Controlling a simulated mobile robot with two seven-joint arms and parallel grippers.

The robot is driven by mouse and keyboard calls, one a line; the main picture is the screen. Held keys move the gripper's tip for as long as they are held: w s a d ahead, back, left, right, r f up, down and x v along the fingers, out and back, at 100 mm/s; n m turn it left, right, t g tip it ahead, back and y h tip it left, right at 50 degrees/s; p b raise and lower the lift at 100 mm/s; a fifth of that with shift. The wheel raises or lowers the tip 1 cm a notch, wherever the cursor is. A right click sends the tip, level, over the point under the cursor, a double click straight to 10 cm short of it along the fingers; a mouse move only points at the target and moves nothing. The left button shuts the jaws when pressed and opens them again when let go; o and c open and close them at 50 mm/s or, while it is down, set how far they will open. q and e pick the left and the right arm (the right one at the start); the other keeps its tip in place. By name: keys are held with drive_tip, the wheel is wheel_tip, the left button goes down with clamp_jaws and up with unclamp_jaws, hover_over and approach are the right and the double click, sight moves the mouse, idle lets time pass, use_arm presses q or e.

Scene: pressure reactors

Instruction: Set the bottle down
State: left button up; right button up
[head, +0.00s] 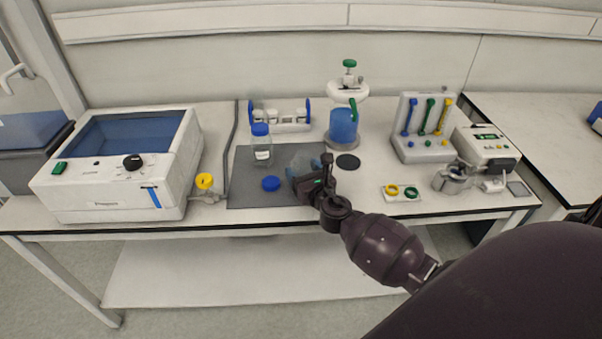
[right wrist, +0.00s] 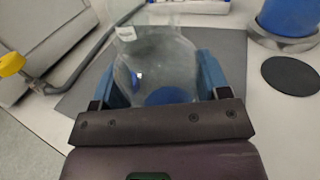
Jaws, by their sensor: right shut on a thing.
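My right gripper (head: 312,178) is shut on a clear glass bottle (head: 301,161), over the right part of the dark grey mat (head: 240,190). In the right wrist view the bottle (right wrist: 158,65) sits between the two blue fingers, with a white label near its top. I cannot tell whether its base touches the mat. A loose blue cap (head: 271,184) lies on the mat left of the gripper; blue shows through the glass in the wrist view. A second bottle (head: 262,151) with a blue cap stands upright at the mat's back left. My left gripper is not in view.
A white box instrument (head: 120,165) and a yellow knob (head: 204,181) are at left. A blue reactor (head: 343,125) and a black disc (head: 348,162) stand right of the mat. A tool rack (head: 424,145) and a small tray with rings (head: 401,193) are farther right.

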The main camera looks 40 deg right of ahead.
drive_tip(key=shift+r, duration=0.15)
drive_tip(key=shift+f, duration=0.25)
drive_tip(key=o, duration=1.1)
drive_tip(key=shift+o, duration=0.2)
drive_tip(key=shift+r, duration=0.1)
